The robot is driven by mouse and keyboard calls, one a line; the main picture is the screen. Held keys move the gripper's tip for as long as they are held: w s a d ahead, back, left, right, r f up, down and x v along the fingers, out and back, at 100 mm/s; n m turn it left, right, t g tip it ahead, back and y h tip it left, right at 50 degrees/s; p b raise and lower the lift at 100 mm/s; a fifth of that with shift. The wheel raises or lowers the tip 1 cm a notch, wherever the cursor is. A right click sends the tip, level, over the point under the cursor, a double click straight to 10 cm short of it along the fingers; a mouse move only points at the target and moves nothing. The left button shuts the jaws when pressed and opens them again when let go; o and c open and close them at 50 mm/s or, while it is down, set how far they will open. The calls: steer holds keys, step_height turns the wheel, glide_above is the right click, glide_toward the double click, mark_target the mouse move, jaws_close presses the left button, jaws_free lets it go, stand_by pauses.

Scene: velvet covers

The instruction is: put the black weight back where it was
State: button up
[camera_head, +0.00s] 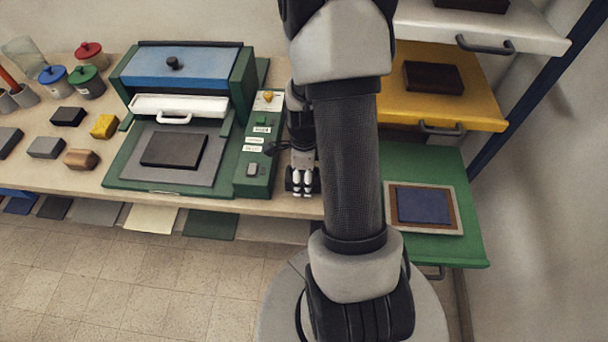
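A small black block (68,116) lies on the table at the left, among other small blocks. A flat, dark slab (173,149) lies on the grey plate (130,171) in front of the green and blue press. I cannot tell for certain which of these is the black weight. My gripper (302,191) points down at the table's front right edge, just right of the press's green control panel. Its pale fingertips look close together, with dark shapes on both sides. I cannot tell whether these are gripper parts or something held.
Grey (45,147), yellow (104,126) and brown (80,159) blocks lie near the black one. Lidded jars (87,82) stand behind. At right, a yellow drawer (460,110) holds a dark block (433,77); a green drawer (430,160) holds a framed blue panel (424,206).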

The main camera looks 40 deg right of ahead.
steer(key=shift+o, duration=0.6)
steer(key=shift+r, duration=0.1)
steer(key=shift+r, duration=0.35)
step_height(320, 180, up, 11)
steer(key=p, duration=0.4)
steer(key=shift+r, duration=0.1)
steer(key=a+r+n+t, duration=0.2)
steer(key=a+r+n, duration=0.8)
steer(key=r+n, duration=0.25)
steer(key=s+a+r+n+t, duration=0.2)
steer(key=s+a+r+n, duration=0.6)
steer(key=n, duration=0.7)
steer(key=shift+s+a+t, duration=0.3)
steer(key=shift+s+a, duration=0.35)
steer(key=shift+a, duration=0.5)
